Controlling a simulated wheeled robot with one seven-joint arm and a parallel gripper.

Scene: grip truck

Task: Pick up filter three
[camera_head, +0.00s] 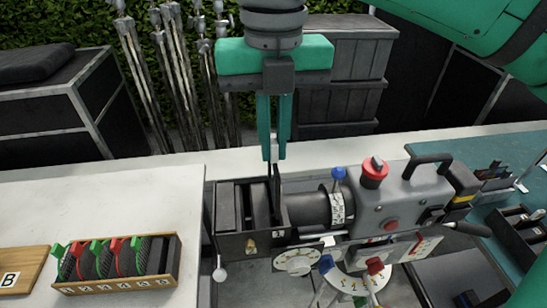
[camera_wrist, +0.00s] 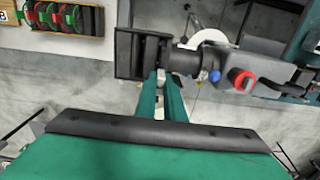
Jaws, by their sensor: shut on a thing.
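My gripper (camera_head: 274,158) points down over the front box (camera_head: 230,245) of the grey camera, with its green fingers close together. It is shut on the top of a thin dark plate (camera_head: 276,188), which looks like a filter and stands upright at the box. I cannot read a number on this plate. In the wrist view the fingers (camera_wrist: 160,80) also meet at the box (camera_wrist: 128,52). A wooden rack (camera_head: 115,287) with a numbered front edge holds several round dark filters with red and green handles. I cannot tell which of these is filter three.
The grey camera (camera_head: 400,205) with its red knob and top handle stands right of my gripper. A white counter (camera_head: 110,205) lies to the left, with a board marked B (camera_head: 18,270). A teal bench (camera_head: 505,150) is at the right. Metal stands (camera_head: 150,75) are behind.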

